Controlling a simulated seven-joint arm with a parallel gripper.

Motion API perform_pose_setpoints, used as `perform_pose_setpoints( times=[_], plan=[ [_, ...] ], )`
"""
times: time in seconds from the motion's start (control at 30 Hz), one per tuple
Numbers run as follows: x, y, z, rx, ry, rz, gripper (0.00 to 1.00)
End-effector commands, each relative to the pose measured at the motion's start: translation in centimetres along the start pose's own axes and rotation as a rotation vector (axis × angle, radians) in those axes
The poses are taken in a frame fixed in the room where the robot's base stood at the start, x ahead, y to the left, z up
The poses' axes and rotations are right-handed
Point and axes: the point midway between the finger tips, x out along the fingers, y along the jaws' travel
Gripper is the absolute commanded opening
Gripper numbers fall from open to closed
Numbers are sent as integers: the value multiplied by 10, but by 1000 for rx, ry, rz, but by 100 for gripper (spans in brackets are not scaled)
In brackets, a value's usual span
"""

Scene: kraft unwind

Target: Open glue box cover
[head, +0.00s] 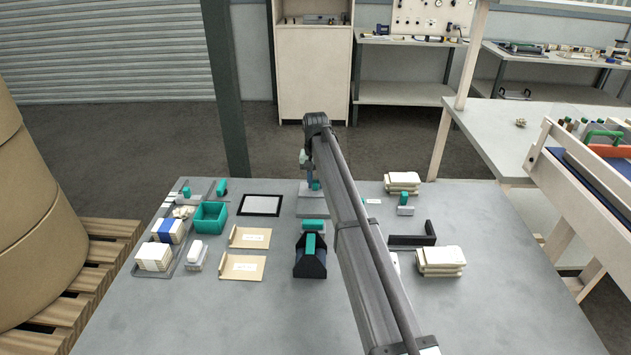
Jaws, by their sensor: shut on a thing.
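My arm reaches across the table in the head view and bends down at its far end. My gripper (311,180) is small and partly hidden by the arm. It is shut on what looks like a small teal handle (316,186) over a grey box-like block (312,205) near the table's far edge. This block looks like the glue box, but I cannot be sure. Whether its cover is raised or seated cannot be told at this size.
A dark holder with a teal top (310,265) stands nearer on the table (220,320). A teal bin (211,216), a black frame (261,205) and tan folders (242,267) lie left. Stacked pads (440,260) and a black bracket (412,240) lie right. The table's front is clear.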

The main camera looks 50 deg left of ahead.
Motion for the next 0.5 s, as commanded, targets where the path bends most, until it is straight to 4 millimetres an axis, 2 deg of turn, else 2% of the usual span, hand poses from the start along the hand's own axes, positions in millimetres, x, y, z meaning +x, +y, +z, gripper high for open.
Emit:
perform_pose_setpoints(
  times=[0.13, 0.5],
  plan=[
    [0, 0, 0, 0, 0, 0, 0],
    [2, 0, 0, 0, -1, 1, 0]
  ],
)
